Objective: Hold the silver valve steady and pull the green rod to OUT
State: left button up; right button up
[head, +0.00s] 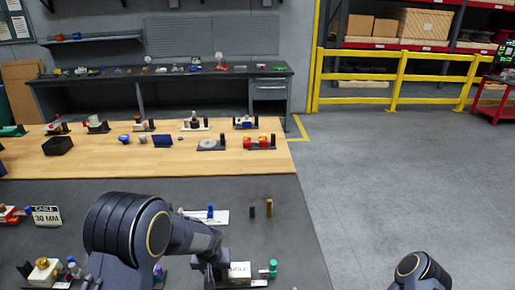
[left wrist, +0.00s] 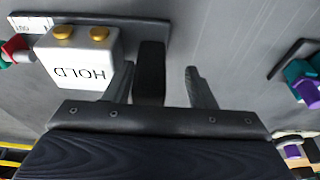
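The silver valve is a pale block marked HOLD (left wrist: 80,62) with two gold caps in the left wrist view; it also shows in the head view (head: 239,270). The green rod (head: 272,268) sticks out at its right in the head view; its green end and a red part show at the left edge of the left wrist view. A black post (left wrist: 150,70) stands beside the block on the same dark plate. My left gripper (left wrist: 160,78) is open, its fingers on either side of the post. I cannot tell whether they touch it. My right gripper is out of view.
Other fixtures stand close by on the dark table: a CABLE 30 MM sign (head: 46,216), a white plate with a blue peg (head: 209,213), and a brass post (head: 269,208). A wooden table (head: 90,160) with several fixtures lies behind. Open floor lies to the right.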

pick_arm(q)
jog(key=shift+d+r, duration=0.15)
jog(key=shift+r, duration=0.05)
